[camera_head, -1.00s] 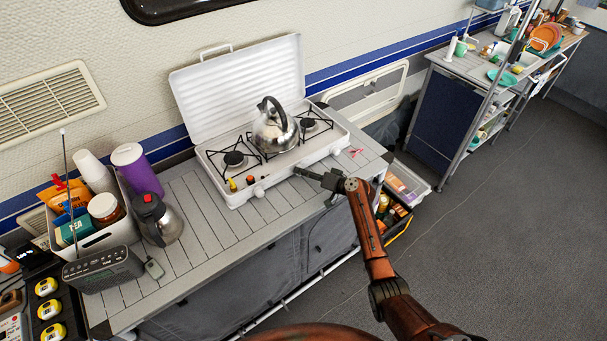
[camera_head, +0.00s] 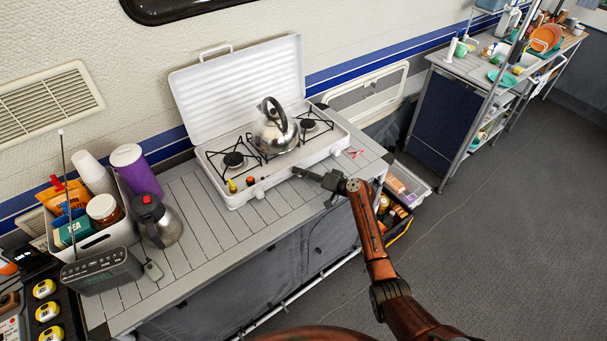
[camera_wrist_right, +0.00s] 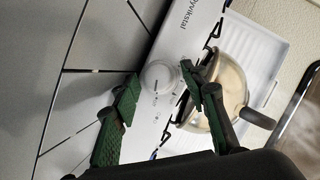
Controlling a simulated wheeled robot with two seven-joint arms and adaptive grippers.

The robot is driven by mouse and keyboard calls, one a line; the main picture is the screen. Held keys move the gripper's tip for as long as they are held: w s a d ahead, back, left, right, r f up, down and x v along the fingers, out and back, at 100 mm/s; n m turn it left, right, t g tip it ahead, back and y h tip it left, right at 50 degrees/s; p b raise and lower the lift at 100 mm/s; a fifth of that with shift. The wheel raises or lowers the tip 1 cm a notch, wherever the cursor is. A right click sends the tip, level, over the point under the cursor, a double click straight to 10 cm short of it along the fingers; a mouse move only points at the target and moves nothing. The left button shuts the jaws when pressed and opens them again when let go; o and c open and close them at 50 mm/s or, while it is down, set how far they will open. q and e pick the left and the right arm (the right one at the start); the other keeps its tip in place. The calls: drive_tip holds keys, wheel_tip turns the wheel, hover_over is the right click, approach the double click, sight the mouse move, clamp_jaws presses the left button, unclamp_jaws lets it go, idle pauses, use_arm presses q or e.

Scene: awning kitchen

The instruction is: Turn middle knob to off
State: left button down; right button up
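A white round knob (camera_wrist_right: 157,77) on the stove's front panel shows in the wrist view, between the fingertips of my right gripper (camera_wrist_right: 158,80). Its pointer setting is too small to read. I cannot tell if the fingers touch it; gaps seem to show on both sides. In the head view my right gripper (camera_head: 312,186) is open at the front of the white camping stove (camera_head: 318,155). The knob by the gripper is not clear there. Another white knob (camera_head: 258,191) sits further left on the stove front. My left gripper is not in view.
A steel kettle (camera_head: 274,130) stands on the stove, whose lid (camera_head: 240,85) is open behind. A thermal jug (camera_head: 157,222), a radio (camera_head: 102,270) and a white bin (camera_head: 98,243) stand on the left of the counter. The slatted counter (camera_head: 210,235) before the stove is mostly clear.

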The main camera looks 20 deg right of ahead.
drive_tip(key=shift+d, duration=0.1)
drive_tip(key=shift+s+d, duration=0.15)
drive_tip(key=shift+s, duration=0.05)
drive_tip(key=v, duration=0.7)
drive_tip(key=shift+s+d+r, duration=0.1)
drive_tip(key=shift+s, duration=0.1)
drive_tip(key=shift+d, duration=0.1)
